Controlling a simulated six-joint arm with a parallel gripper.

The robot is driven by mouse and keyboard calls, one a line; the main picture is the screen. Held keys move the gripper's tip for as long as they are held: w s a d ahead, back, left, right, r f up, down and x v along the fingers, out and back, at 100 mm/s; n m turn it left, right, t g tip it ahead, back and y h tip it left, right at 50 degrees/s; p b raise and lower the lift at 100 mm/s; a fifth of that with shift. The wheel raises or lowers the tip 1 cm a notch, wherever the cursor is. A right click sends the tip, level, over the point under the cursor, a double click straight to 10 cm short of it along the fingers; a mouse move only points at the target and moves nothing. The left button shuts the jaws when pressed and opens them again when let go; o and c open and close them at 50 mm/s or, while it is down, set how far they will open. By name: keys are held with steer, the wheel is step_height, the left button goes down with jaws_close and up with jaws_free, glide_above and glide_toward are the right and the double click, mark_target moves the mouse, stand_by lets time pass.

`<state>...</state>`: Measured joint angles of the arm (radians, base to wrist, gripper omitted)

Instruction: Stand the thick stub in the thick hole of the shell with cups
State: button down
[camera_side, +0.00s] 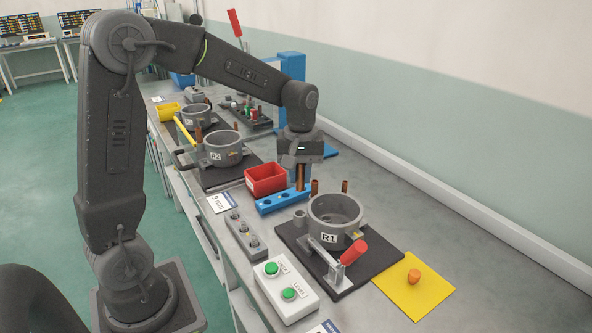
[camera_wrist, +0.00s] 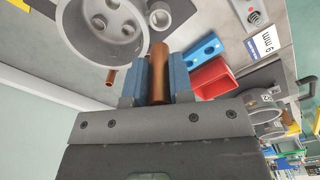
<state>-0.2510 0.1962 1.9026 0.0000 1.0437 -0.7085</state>
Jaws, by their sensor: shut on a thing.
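My gripper (camera_side: 300,172) is shut on a thick copper stub (camera_side: 301,181), which hangs upright beside the right end of the blue rack (camera_side: 270,206). In the wrist view the stub (camera_wrist: 159,70) sits between my two blue jaws (camera_wrist: 157,92), its free end pointing away from my gripper. Whether its lower end is clear of the rack I cannot tell. The grey shell marked R1 (camera_side: 322,238) stands on a dark plate in front of the rack. In the wrist view the shell (camera_wrist: 65,20) is open, with round cups inside. Its thick hole I cannot make out.
A red-handled clamp (camera_side: 352,253) stands before R1. A yellow mat (camera_side: 405,293) holds an orange knob. Shell R2 (camera_side: 222,150) is farther back.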

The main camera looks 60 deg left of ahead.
mark_target(300, 189)
steer(key=shift+f, duration=0.1)
steer(key=shift+f, duration=2.85)
steer(key=shift+f, duration=0.8)
steer(key=c, duration=0.9)
jaws_free()
step_height(300, 189, up, 14)
steer(key=shift+f, duration=0.1)
